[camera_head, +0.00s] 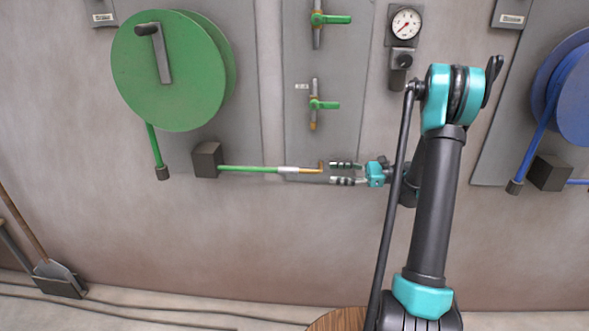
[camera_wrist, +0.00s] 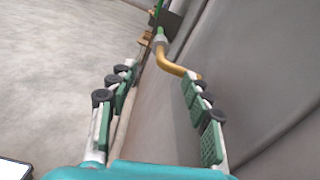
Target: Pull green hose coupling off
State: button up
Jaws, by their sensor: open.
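The green hose (camera_head: 248,169) runs level along the wall to a silver coupling (camera_head: 288,171). A bent brass pipe (camera_head: 311,170) continues right from the coupling and turns up at its end. In the wrist view, the coupling (camera_wrist: 160,36) shows small, ahead of my fingertips, with the brass pipe (camera_wrist: 174,66) bending toward the right finger. My gripper (camera_head: 331,173) is open and empty, just right of the pipe's bend, its fingers pointing left toward the coupling. The wrist view shows my gripper's spread fingers (camera_wrist: 161,72); whether the right one touches the pipe I cannot tell.
A green reel (camera_head: 168,72) hangs at upper left, above a dark block (camera_head: 207,160) through which the hose passes. A green-handled valve (camera_head: 318,105) is above the pipe, and a gauge (camera_head: 405,24) is at upper right. A blue reel (camera_head: 570,88) is far right.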

aim_at(288, 171)
jog(key=a, duration=1.7)
jog(key=shift+w+a, duration=0.15)
jog(key=shift+w, duration=0.15)
jog(key=shift+c, duration=0.5)
grip_shut()
